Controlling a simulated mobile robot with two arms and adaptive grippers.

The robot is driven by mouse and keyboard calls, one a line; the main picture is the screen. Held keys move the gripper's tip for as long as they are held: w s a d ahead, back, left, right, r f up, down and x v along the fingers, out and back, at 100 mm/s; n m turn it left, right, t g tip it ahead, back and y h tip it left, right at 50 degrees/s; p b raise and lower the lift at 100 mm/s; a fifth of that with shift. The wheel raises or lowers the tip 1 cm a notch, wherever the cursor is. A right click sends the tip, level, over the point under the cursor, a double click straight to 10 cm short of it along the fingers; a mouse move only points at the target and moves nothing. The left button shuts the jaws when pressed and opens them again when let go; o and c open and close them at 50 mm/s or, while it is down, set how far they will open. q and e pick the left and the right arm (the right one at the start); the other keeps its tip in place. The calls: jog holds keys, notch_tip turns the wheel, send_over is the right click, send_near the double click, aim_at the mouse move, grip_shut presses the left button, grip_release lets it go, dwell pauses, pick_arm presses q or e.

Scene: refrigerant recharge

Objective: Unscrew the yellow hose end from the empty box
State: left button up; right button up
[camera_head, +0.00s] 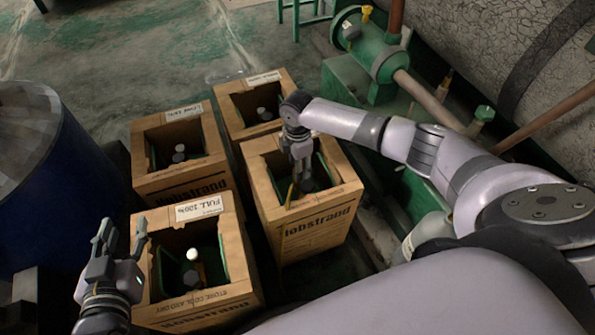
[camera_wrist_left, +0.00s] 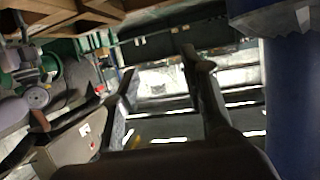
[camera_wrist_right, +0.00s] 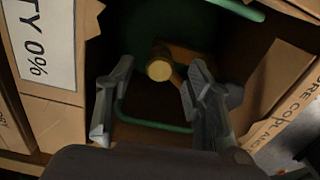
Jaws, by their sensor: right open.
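The empty box (camera_head: 312,222) is the open cardboard box at the right of the group; part of its label, "TY 0%" (camera_wrist_right: 45,50), shows in the right wrist view. My right gripper (camera_head: 303,178) reaches down into this box. In the right wrist view its two fingers (camera_wrist_right: 150,95) are apart, with nothing between the pads. A round yellow-brass end (camera_wrist_right: 160,69) shows beyond them, roughly between the tips; I cannot tell if it is the hose end. A thin yellow strip (camera_head: 290,192) shows beside the gripper in the box. My left gripper (camera_head: 121,232) is open and empty, left of the "FULL 100%" box.
The full box (camera_head: 228,250) stands at front, with two more open boxes (camera_head: 185,187) (camera_head: 228,112) behind. A blue drum (camera_head: 55,190) stands at left. Green machinery (camera_head: 365,85) and pipes stand at right.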

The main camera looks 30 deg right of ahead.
jog(key=shift+f+b, duration=0.75)
jog(key=shift+b, duration=0.1)
jog(key=shift+f+b, duration=0.55)
jog(key=shift+b, duration=0.15)
jog(key=shift+r, duration=0.1)
pick_arm(q)
notch_tip(320, 180, up, 11)
jog(key=w+d+t+h, duration=0.1)
jog(key=d+t+h, duration=0.1)
jog(key=t, duration=0.5)
jog(key=shift+r+p, duration=0.15)
jog(key=shift+p, duration=0.2)
pick_arm(e)
jog(key=shift+f, duration=0.2)
pick_arm(q)
jog(key=shift+w, duration=0.1)
pick_arm(e)
jog(key=shift+c, duration=0.2)
grip_shut()
